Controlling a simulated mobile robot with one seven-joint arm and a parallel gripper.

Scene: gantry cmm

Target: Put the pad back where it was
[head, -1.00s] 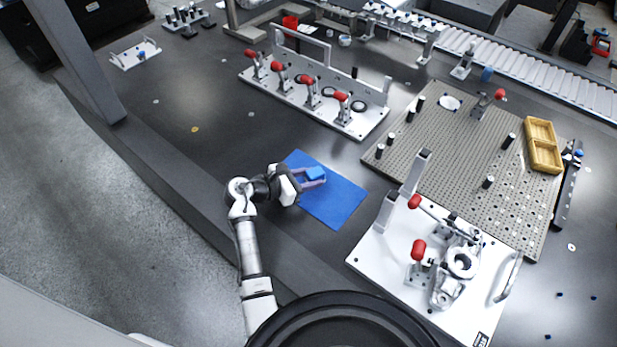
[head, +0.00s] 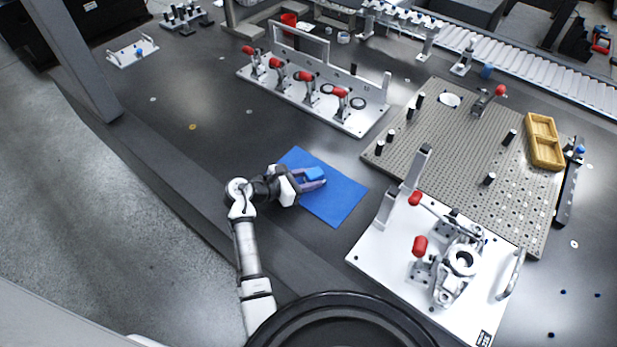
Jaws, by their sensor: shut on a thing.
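A small blue pad (head: 314,174) is held between the fingers of my gripper (head: 314,180). The gripper is shut on it, over a flat blue mat (head: 333,207) on the dark table. I cannot tell whether the pad touches the mat or is just above it. The fingers hide part of the pad's sides, and my wrist covers the mat's left edge.
A white fixture plate with red-handled clamps (head: 347,118) stands behind the mat. A perforated plate (head: 455,150) with black pins and a yellow tray (head: 544,154) is to the right. A white clamp fixture (head: 380,257) stands front right. The table left of the mat is mostly clear.

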